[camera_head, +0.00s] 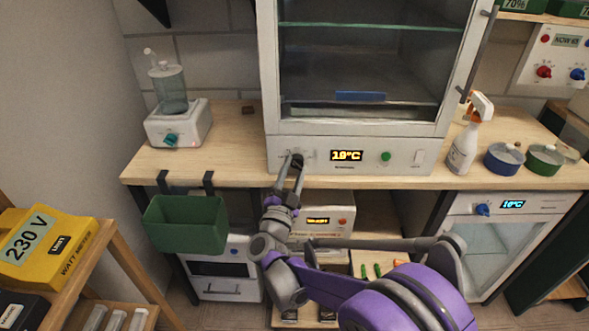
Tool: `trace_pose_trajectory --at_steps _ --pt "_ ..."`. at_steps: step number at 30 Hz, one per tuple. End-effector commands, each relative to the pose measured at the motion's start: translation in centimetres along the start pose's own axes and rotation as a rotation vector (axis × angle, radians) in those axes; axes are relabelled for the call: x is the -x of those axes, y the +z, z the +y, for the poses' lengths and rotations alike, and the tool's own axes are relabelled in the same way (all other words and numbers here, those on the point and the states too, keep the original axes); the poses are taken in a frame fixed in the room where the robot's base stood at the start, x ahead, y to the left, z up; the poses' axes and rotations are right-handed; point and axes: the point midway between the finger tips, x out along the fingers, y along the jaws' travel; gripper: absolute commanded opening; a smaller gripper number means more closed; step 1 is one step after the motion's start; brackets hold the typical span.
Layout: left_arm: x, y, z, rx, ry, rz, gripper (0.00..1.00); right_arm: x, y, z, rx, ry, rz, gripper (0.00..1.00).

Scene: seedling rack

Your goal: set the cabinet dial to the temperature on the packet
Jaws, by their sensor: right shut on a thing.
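The white cabinet (315,147) stands on the wooden bench with its glass front facing me. Its display (346,156) shows what looks like 10°C in yellow digits. My right gripper (294,159) reaches up to the left part of the cabinet's lower panel and is shut on the dial there. The fingers hide most of the dial, so its pointer cannot be read. A green button (386,156) and a white switch (420,157) sit to the right of the display. I cannot make out a packet. My left gripper is out of view.
A white device with a glass jar (172,92) stands left of the cabinet. A spray bottle (465,145), a blue pot (503,160) and a green pot (544,162) stand to the right. A green bin (185,226) hangs from the bench's front edge.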

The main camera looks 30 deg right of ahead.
Motion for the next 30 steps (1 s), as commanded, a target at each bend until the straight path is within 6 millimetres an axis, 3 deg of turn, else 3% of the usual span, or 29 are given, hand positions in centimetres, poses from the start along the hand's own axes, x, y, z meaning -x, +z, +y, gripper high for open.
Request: trace_pose_trajectory --at_steps 12,13,17,18,26,30 --pt "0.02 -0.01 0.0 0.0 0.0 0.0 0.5 0.04 0.03 0.02 -0.009 0.004 -0.001 0.0" --pt "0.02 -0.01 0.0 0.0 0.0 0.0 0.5 0.04 0.03 0.02 -0.009 0.004 -0.001 0.48" --pt "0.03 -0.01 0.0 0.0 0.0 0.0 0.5 0.03 0.02 0.02 -0.008 0.004 0.0 0.71" --pt "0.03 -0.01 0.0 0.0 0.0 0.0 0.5 0.03 0.02 0.02 -0.008 0.004 0.0 0.75" --pt "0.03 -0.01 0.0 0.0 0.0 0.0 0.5 0.05 0.01 0.0 -0.008 0.003 0.0 0.75" --pt "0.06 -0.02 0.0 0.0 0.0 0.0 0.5 0.99 0.04 -0.05 -0.009 0.002 -0.001 0.75"
